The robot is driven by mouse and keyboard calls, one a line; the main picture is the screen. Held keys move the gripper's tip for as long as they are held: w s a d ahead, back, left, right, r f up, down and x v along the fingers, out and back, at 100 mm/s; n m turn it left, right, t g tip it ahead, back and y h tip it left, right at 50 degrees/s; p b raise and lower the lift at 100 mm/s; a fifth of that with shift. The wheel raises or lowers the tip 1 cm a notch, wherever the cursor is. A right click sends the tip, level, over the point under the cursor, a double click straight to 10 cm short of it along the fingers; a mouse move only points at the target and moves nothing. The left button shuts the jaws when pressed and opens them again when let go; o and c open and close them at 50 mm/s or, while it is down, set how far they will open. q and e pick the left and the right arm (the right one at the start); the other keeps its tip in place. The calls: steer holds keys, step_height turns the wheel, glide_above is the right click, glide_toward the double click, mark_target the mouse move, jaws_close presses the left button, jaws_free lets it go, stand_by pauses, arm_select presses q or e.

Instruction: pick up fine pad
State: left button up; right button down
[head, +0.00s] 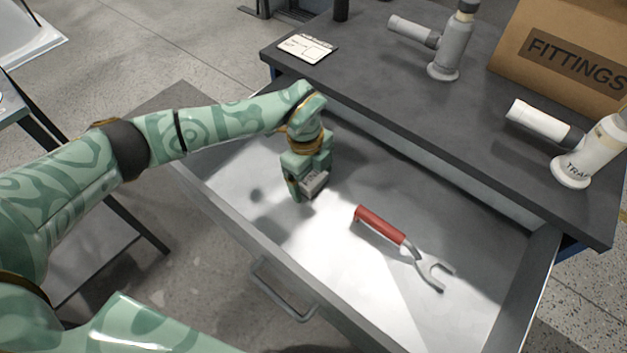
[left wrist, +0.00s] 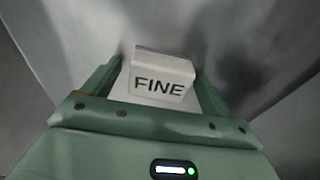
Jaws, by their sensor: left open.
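The fine pad (left wrist: 160,75) is a pale grey block with FINE in dark letters, seen in the left wrist view. In the head view the pad (head: 313,183) lies low in the open drawer, partly hidden by my left gripper (head: 308,190). My left gripper points down into the drawer. In the left wrist view its open fingers (left wrist: 158,88) stand on either side of the pad, with a small gap showing on the right. I cannot tell whether the left finger touches it. My right gripper is not in view.
The drawer (head: 215,207) is pulled out below a dark bench top (head: 390,95). A red-handled forked tool (head: 380,225) lies in it to the right. A card (head: 306,48), grey and white pipe fittings (head: 446,55) and a FITTINGS box (head: 570,60) are on the bench.

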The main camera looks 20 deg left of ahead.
mark_target(311, 176)
arm_select(q)
steer(key=shift+r, duration=0.1)
steer(key=c, duration=1.1)
steer(key=shift+o, duration=0.2)
steer(key=shift+r, duration=0.1)
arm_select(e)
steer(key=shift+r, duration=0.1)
